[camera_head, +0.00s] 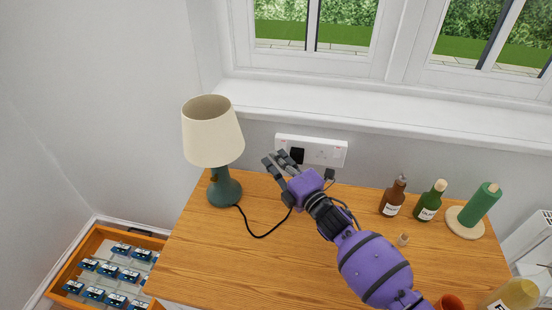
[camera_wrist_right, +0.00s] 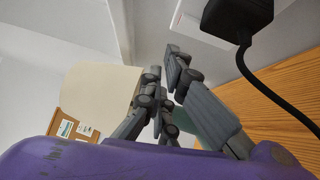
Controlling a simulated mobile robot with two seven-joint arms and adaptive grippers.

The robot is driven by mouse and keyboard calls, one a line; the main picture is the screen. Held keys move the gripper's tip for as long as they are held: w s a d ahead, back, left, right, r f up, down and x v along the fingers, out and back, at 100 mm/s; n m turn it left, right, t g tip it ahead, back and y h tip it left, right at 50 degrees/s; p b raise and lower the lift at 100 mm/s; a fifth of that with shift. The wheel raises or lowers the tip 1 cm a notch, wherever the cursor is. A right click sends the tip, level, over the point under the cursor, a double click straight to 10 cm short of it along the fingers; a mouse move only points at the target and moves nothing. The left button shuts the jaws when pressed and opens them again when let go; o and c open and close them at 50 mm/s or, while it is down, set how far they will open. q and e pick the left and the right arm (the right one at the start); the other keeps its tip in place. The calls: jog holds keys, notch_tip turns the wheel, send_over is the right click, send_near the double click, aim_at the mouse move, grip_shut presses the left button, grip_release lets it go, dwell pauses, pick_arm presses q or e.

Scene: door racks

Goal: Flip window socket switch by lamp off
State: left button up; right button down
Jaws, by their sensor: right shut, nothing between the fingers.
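A white double wall socket (camera_head: 325,152) is on the wall under the window sill, just above the table's back edge. A black plug (camera_head: 297,155) sits in its left half; it also shows large in the right wrist view (camera_wrist_right: 238,16), with its cord hanging down. The lamp (camera_head: 213,132), with a cream shade and dark green base, stands to the left. My right gripper (camera_head: 275,158) is shut and empty, just left of and in front of the socket and plug. In the right wrist view its fingers (camera_wrist_right: 165,75) point toward the socket's edge. My left gripper is not in view.
The wooden table (camera_head: 260,265) has free room at its front left. The window sill (camera_head: 380,112) juts out above the socket.

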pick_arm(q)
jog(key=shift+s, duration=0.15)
pick_arm(e)
jog(key=r+v, duration=0.1)
jog(key=v, duration=0.9)
jog(key=shift+s+r, duration=0.25)
jog(key=shift+r, duration=0.1)
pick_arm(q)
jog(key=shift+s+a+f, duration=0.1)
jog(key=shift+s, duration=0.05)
pick_arm(e)
jog(key=shift+a, duration=0.1)
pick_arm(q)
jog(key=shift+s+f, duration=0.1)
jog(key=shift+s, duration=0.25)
